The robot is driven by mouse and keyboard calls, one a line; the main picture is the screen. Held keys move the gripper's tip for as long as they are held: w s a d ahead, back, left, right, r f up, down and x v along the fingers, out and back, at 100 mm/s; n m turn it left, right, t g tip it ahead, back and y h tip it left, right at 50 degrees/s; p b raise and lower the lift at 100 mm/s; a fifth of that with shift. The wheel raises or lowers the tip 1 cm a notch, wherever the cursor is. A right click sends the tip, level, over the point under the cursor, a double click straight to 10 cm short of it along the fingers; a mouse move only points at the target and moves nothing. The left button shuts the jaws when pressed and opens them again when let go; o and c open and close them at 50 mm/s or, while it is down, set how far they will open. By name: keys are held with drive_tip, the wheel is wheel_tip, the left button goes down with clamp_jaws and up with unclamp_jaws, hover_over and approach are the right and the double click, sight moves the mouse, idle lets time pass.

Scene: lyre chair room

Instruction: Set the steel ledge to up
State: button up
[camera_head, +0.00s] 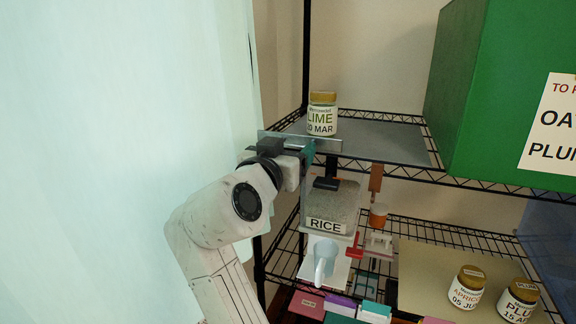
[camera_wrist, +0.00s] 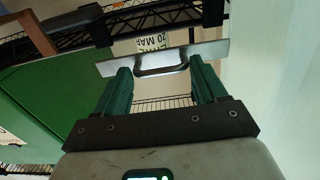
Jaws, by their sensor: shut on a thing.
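The steel ledge (camera_head: 328,145) is a flat grey metal strip at the front left edge of the upper wire shelf, just below the lime jar. In the wrist view the steel ledge (camera_wrist: 213,54) spans across my fingertips, with a dark bow-shaped handle (camera_wrist: 163,70) on its near side. My gripper (camera_head: 306,153) is at the ledge from the front left, its green fingers partly hidden by the wrist in the head view. In the wrist view my gripper (camera_wrist: 163,72) has a finger at each end of the handle and is shut on it.
The lime jar (camera_head: 322,114) stands on the upper shelf right behind the ledge. A rice container (camera_head: 335,207) is below. A big green box (camera_head: 495,90) fills the upper right. Apricot (camera_head: 468,287) and plum (camera_head: 517,299) jars stand lower right. A pale curtain-like surface (camera_head: 110,110) lies left.

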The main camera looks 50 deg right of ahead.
drive_tip(key=shift+r, duration=0.5)
drive_tip(key=o, duration=1.3)
drive_tip(key=shift+s+d, duration=0.1)
drive_tip(key=shift+c, duration=0.2)
drive_tip(key=shift+a+f, duration=0.1)
drive_tip(key=shift+a, duration=0.3)
drive_tip(key=b+v, duration=0.3)
drive_tip(key=v, duration=0.7)
drive_tip(key=shift+s, duration=0.1)
